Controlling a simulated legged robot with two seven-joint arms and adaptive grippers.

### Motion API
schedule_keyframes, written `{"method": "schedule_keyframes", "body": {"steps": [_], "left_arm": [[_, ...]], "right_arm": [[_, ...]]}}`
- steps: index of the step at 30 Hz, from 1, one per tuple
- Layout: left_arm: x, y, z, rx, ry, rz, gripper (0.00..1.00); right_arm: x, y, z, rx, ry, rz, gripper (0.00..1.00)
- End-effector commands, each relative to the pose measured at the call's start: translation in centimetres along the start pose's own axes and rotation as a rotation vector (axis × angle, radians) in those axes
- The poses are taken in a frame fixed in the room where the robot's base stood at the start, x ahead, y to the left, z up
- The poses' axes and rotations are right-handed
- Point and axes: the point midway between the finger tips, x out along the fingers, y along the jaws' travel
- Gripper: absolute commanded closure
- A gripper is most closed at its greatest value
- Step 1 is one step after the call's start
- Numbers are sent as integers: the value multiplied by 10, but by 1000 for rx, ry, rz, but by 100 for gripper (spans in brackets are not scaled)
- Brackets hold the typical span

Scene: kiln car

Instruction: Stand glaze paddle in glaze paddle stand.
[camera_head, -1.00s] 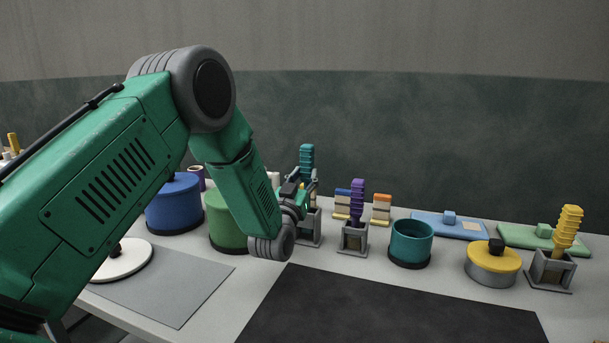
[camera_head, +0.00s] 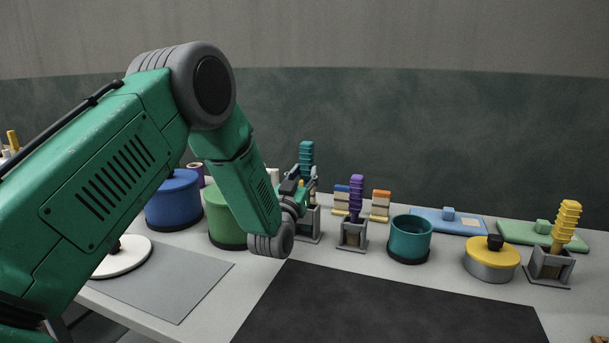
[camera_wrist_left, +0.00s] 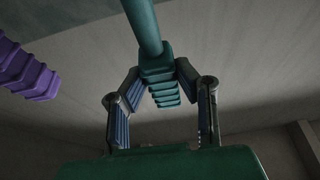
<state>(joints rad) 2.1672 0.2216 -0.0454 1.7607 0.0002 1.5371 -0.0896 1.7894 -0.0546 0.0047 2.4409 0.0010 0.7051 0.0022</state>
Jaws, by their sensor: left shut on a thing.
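A teal glaze paddle (camera_head: 307,155) stands about upright, its ribbed teal grip rising above my left gripper (camera_head: 306,184). The gripper is shut on it. In the left wrist view, the teal paddle (camera_wrist_left: 163,90) sits between the two fingers of my left gripper (camera_wrist_left: 160,84), its round shaft running to the top edge. A grey paddle stand (camera_head: 308,225) is directly below the gripper, partly hidden by my wrist. I cannot tell whether the paddle's lower end is inside it. My right gripper is not in view.
A purple paddle (camera_head: 356,195) in its stand (camera_head: 352,237) is close on the right. A teal pot (camera_head: 409,242), a yellow-lidded tin (camera_head: 492,256) and a yellow paddle (camera_head: 566,222) stand farther right. A green canister (camera_head: 226,222) is at left. The dark mat (camera_head: 390,305) in front is clear.

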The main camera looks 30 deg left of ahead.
Motion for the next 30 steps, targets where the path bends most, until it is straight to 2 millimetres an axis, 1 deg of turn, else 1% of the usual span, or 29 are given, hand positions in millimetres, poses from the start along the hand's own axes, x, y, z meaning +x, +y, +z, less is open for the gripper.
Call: {"method": "schedule_keyframes", "body": {"steps": [15, 30], "left_arm": [[0, -1, 0, 0, 1, 0, 100], [-2, 0, 6, 0, 1, 0, 100]], "right_arm": [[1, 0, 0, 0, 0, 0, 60], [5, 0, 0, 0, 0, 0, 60]]}}
